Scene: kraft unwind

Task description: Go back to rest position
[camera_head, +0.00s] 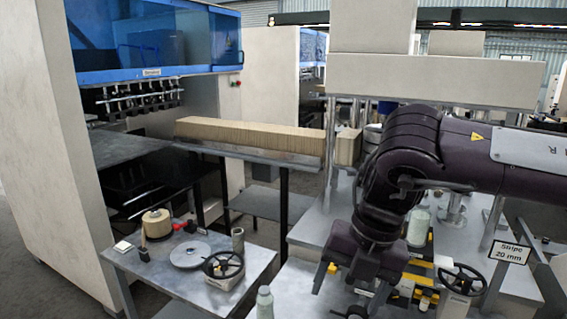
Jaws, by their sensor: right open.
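My right arm comes in from the right and bends down at the wrist. My right gripper (348,293) points down over the grey machine table at the lower right. Its fingers are apart and I see nothing between them. The lower fingertips are partly cut off or hard to make out near the bottom of the picture. My left gripper is not in view.
A small metal table (190,285) at the lower left bears a yellowish roll (156,223) and a black handwheel (223,265). A bottle (264,303) stands at the bottom. A "Stripe 20 mm" sign (507,252) and another handwheel (461,280) are right of my gripper. Brown stacked sheets (250,136) lie behind.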

